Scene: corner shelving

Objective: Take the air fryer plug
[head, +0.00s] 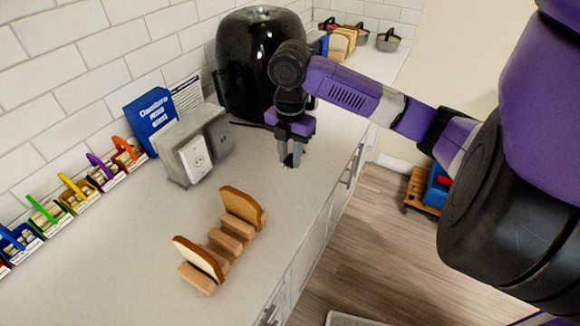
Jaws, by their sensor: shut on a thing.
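The black air fryer (243,62) stands at the back of the counter against the tiled wall. My gripper (291,160) is in front of it, above the counter near its right edge, with fingers pointing down. It is shut on the air fryer plug, a small dark piece largely hidden by the fingers. A thin dark cord (248,125) runs from the fryer side toward my gripper. A grey outlet box (184,160) with a white socket (197,158) stands left of my gripper, apart from it.
A wooden rack (226,242) holding bread slices stands on the front counter (125,250). Several small coloured bins (104,173) line the wall at left, beside a blue book (152,122). The counter between outlet box and rack is clear. More bread (342,42) is at the back.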

